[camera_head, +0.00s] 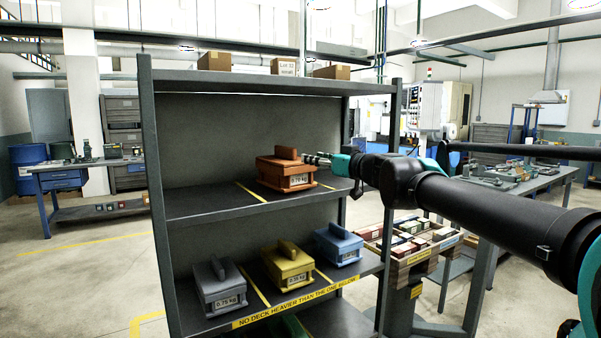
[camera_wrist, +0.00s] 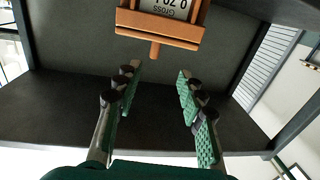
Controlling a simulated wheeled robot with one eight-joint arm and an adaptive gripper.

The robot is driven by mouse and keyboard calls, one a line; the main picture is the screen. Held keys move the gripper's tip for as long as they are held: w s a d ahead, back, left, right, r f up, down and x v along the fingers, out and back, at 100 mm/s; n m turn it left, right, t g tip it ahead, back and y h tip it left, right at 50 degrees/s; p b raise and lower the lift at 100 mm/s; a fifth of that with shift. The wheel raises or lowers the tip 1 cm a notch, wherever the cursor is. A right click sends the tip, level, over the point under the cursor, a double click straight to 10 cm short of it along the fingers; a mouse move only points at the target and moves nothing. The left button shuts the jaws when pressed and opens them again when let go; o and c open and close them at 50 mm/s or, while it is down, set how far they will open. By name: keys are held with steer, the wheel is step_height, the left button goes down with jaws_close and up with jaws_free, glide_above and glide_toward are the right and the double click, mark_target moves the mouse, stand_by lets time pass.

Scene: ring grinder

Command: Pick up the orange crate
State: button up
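The orange crate (camera_head: 285,172) with a bar handle on top and a 0.70 kg label sits on the rack's middle shelf (camera_head: 215,205). In the wrist view the crate (camera_wrist: 160,35) shows at the top, its label upside down, with a short peg pointing towards my gripper. My gripper (camera_wrist: 158,72) is open and empty there, its two green-padded fingers apart, with the crate beyond the fingertips. In the head view my gripper (camera_head: 312,159) comes in from the right, at the crate's upper right side. I cannot tell from there whether it touches.
On the shelf below stand a grey crate (camera_head: 218,285), a yellow crate (camera_head: 288,265) and a blue crate (camera_head: 338,244). Cardboard boxes (camera_head: 214,61) lie on the rack's top. The rack's right post (camera_head: 391,150) stands close to my arm. A bench with bins (camera_head: 410,240) stands to the right.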

mark_target(294, 153)
steer(key=x, duration=1.2)
steer(key=shift+w+d+r, duration=0.1)
steer(key=shift+d+r, duration=0.05)
steer(key=shift+x, duration=2.75)
steer(key=shift+w+d, duration=0.15)
steer(key=shift+d, duration=0.05)
jaws_close()
